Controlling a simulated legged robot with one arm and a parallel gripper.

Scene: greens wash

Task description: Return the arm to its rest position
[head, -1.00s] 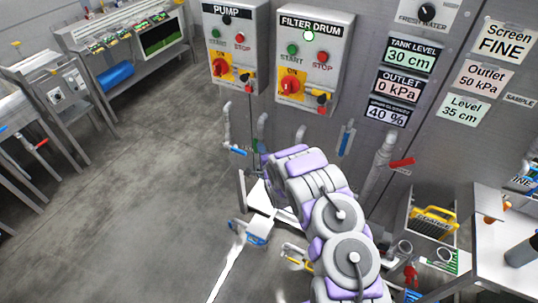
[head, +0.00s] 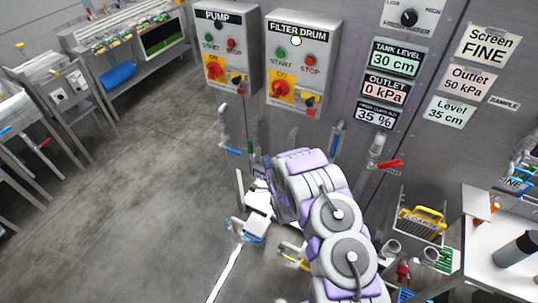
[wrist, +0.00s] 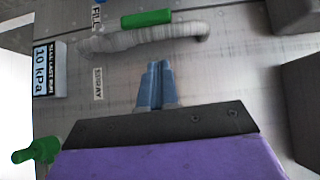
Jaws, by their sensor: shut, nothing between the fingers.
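My arm with purple and grey links reaches forward from the bottom of the head view, in front of the grey panel wall (head: 340,95). In the wrist view my gripper (wrist: 158,68) shows its two blue-grey fingers together, with nothing between them. It points toward a panel surface with a grey pipe (wrist: 140,40) and a green handle (wrist: 147,18). I cannot tell whether the fingertips touch the panel. In the head view the gripper is hidden behind the arm links.
The pump box (head: 222,45) and filter drum box (head: 297,60) hang on the wall. A red-handled valve (head: 385,163) stands right of my arm. A crate with a yellow coarse screen (head: 418,222) and a white table (head: 510,270) stand at right. Open floor (head: 130,210) lies at left.

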